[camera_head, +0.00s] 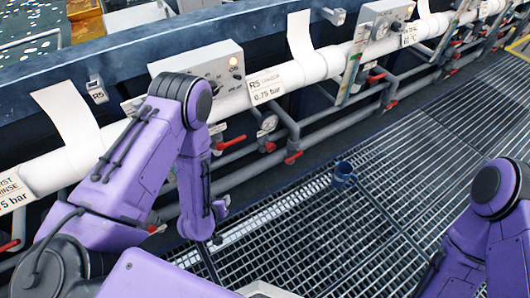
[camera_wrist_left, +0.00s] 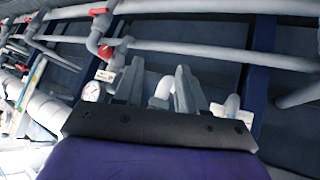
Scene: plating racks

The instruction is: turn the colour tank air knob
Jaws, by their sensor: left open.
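The label (camera_head: 265,86) reading R5 colour, 0.75 bar, is on the white pipe. Below it are a small round gauge (camera_head: 268,123) and red valve handles, one at the left (camera_head: 230,143) and one lower right (camera_head: 292,158). I cannot tell which is the air knob. My left gripper (camera_head: 217,222) hangs beside the pipes, left of and below these handles. In the left wrist view its two grey fingers (camera_wrist_left: 158,88) are apart with nothing gripped; a white pipe end shows behind them. A red knob (camera_wrist_left: 106,51) and a gauge (camera_wrist_left: 91,91) lie left of the fingers. My right gripper is not visible.
A grey control box (camera_head: 222,68) with dials sits above the pipe, partly behind my left arm. Grey pipes run along the tank wall.

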